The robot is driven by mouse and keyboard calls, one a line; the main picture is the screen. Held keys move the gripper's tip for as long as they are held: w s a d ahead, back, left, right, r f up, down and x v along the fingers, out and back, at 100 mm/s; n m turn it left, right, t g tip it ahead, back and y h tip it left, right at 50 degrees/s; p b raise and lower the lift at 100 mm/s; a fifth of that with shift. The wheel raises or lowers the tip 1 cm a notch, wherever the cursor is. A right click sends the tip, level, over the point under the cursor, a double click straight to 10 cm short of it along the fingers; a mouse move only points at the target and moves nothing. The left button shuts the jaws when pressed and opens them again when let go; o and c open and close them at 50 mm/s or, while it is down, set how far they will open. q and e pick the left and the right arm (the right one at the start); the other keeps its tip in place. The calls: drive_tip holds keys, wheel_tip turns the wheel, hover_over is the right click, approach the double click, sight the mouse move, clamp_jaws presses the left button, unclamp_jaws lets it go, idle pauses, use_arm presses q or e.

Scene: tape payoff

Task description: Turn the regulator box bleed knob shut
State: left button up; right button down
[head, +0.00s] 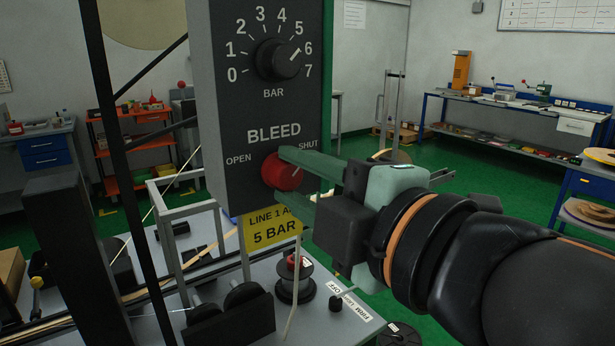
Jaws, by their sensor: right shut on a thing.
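The regulator box (225,110) is a dark grey panel standing upright at the centre of the head view. Its red bleed knob (280,174) sits under the word BLEED, between the OPEN label on the left and the SHUT label on the right. My right gripper (292,172) comes in from the right with its green fingers shut on the red knob. The fingers hide part of the knob's right side. A pale mark on the knob seems to point up and right, toward SHUT. My left gripper is not in view.
A black bar dial (279,60) above the knob points near 6. A yellow 5 BAR label (272,231) hangs below the box. A grey bench top (255,325) with a small spool and rollers lies below. Dark posts stand close on the left.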

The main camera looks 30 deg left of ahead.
drive_tip(key=c, duration=0.5)
unclamp_jaws()
use_arm(q)
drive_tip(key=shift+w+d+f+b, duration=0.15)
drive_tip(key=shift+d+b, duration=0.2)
drive_tip(key=shift+b, duration=0.1)
use_arm(e)
drive_tip(key=v, duration=1.2)
drive_tip(key=shift+s+d, duration=0.15)
drive_tip(key=shift+d, duration=0.1)
